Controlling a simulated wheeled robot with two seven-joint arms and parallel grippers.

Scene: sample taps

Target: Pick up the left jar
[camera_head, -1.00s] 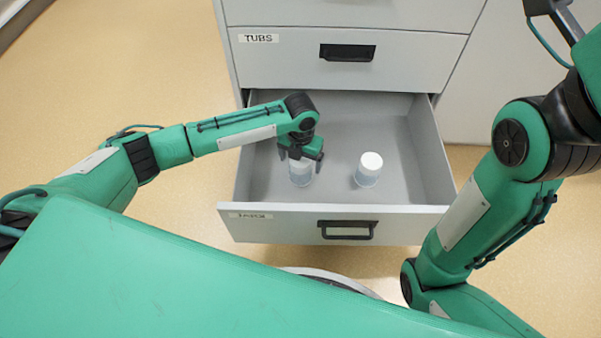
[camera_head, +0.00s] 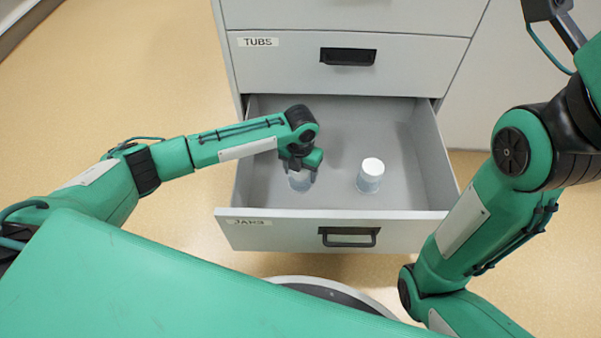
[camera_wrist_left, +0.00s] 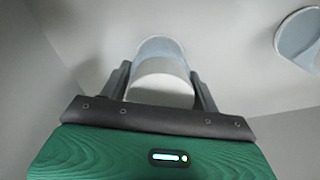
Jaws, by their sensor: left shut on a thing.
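The left jar (camera_head: 299,181), pale with a white lid, is inside the open drawer (camera_head: 262,214), partly hidden under my left gripper (camera_head: 300,172). In the left wrist view the left jar (camera_wrist_left: 160,78) sits between the two dark fingers of my left gripper (camera_wrist_left: 162,88), which is shut on it. I cannot tell whether the jar is clear of the drawer floor. The right jar (camera_head: 370,175) stands upright to its right, apart from the gripper. It also shows at the upper right of the left wrist view (camera_wrist_left: 298,40). My right gripper is out of view.
The open drawer is labelled JARS and has a dark handle (camera_head: 348,237) on its front. A shut drawer (camera_head: 420,62) labelled TUBS is above it. The drawer walls surround both jars. The drawer floor right of the right jar is clear.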

